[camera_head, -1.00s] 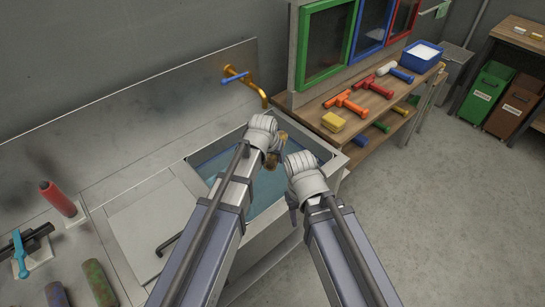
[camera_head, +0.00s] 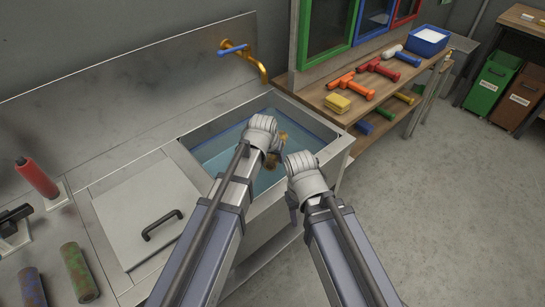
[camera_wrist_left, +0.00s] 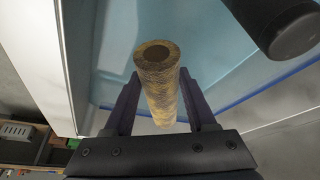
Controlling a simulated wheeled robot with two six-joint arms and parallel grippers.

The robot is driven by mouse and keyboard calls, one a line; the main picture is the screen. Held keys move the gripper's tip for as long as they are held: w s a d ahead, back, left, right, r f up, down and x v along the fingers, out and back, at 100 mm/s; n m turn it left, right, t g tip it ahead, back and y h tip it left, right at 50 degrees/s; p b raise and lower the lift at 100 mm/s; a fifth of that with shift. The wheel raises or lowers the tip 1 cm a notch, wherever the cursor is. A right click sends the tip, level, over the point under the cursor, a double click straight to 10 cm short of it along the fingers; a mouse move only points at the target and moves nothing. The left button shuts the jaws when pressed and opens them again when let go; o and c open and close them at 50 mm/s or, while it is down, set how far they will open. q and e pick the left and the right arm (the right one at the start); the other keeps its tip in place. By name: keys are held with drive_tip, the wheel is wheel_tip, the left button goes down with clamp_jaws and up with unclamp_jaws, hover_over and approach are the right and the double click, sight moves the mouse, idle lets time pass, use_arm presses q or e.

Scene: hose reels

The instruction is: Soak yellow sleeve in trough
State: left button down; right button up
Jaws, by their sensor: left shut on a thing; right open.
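The yellow sleeve (camera_wrist_left: 158,90) is a mottled yellow-brown tube with an open end facing the left wrist camera. My left gripper (camera_wrist_left: 160,112) is shut on it, with a dark finger on each side. In the head view, part of the sleeve (camera_head: 283,138) shows beside my left gripper (camera_head: 274,152), which is partly hidden behind its wrist. The trough (camera_head: 218,131) is a grey metal basin holding blue water. The sleeve appears over the water; I cannot tell whether it touches it. My right gripper (camera_head: 291,203) is open and empty near the trough's front right side.
A gold tap (camera_head: 250,62) with a blue handle is behind the trough. A lid with a black handle (camera_head: 161,225) lies left of it. A red sleeve (camera_head: 37,179) and mottled rollers (camera_head: 78,272) are farther left. A wooden bench (camera_head: 313,91) with a yellow sponge (camera_head: 337,103) stands right.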

use_arm(q)
wheel_tip(320, 180, down, 12)
drive_tip(key=b, duration=1.1)
drive_tip(key=shift+f+b, duration=0.25)
drive_tip(key=shift+b, duration=0.05)
drive_tip(key=shift+s+a, duration=0.1)
drive_tip(key=shift+s, duration=0.05)
drive_tip(key=shift+s+a, duration=0.15)
idle(0.4)
drive_tip(key=shift+w+d, duration=0.3)
drive_tip(key=shift+s+a, duration=0.15)
drive_tip(key=shift+a, duration=0.05)
drive_tip(key=shift+s+a, duration=0.1)
drive_tip(key=shift+s, duration=0.05)
idle(0.4)
idle(0.5)
